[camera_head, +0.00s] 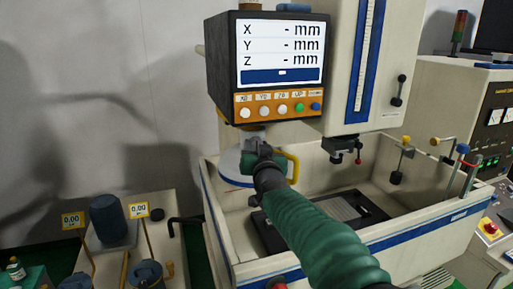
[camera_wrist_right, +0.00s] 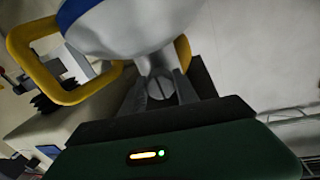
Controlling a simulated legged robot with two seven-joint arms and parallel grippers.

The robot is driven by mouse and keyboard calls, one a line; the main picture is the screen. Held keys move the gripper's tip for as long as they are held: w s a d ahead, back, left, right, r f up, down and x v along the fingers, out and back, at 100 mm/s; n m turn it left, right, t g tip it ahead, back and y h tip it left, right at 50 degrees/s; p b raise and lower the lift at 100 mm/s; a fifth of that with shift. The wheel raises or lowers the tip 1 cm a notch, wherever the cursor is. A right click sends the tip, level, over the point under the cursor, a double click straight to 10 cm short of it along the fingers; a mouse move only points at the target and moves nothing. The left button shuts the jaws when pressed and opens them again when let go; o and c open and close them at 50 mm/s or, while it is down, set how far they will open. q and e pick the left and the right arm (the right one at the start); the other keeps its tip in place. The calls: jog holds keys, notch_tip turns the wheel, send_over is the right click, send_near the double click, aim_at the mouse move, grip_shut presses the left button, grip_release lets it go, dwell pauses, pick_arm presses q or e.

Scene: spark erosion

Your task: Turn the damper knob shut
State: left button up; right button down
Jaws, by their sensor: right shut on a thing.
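My right gripper (camera_head: 260,152) reaches in on a green-sleeved arm from the lower right, below the display box. In the right wrist view my right gripper (camera_wrist_right: 161,88) is shut on a small grey part, which I take to be the damper knob (camera_wrist_right: 158,90). It sits at the narrow end of a rounded grey-white body (camera_wrist_right: 130,25) with a blue band. That body also shows in the head view (camera_head: 232,163), with a yellow loop handle (camera_head: 293,168) at its side. In the head view the gripper hides the knob. How far the knob is turned cannot be told. My left gripper is out of view.
The display box (camera_head: 281,58) with its row of buttons hangs just above my gripper. The open machine tank (camera_head: 215,215) lies below and to the right, with a machine head (camera_head: 343,145) over it. A bench with dark cylinders (camera_head: 108,218) stands at lower left.

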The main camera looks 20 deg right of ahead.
jog(key=shift+d, duration=0.35)
jog(key=shift+a+m+b, duration=0.15)
jog(key=shift+m+b, duration=0.45)
jog(key=shift+m, duration=0.3)
jog(key=shift+m+b, duration=0.45)
jog(key=shift+m, duration=0.35)
jog(key=m+b, duration=0.1)
jog(key=m, duration=0.3)
jog(key=shift+m+b, duration=0.3)
jog(key=m+b, duration=0.1)
jog(key=m, duration=0.4)
jog(key=m+b, duration=0.1)
jog(key=m, duration=0.3)
jog(key=shift+f+m, duration=0.15)
jog(key=shift+m, duration=0.15)
jog(key=shift+a+f+m, duration=0.1)
jog(key=shift+m, duration=0.2)
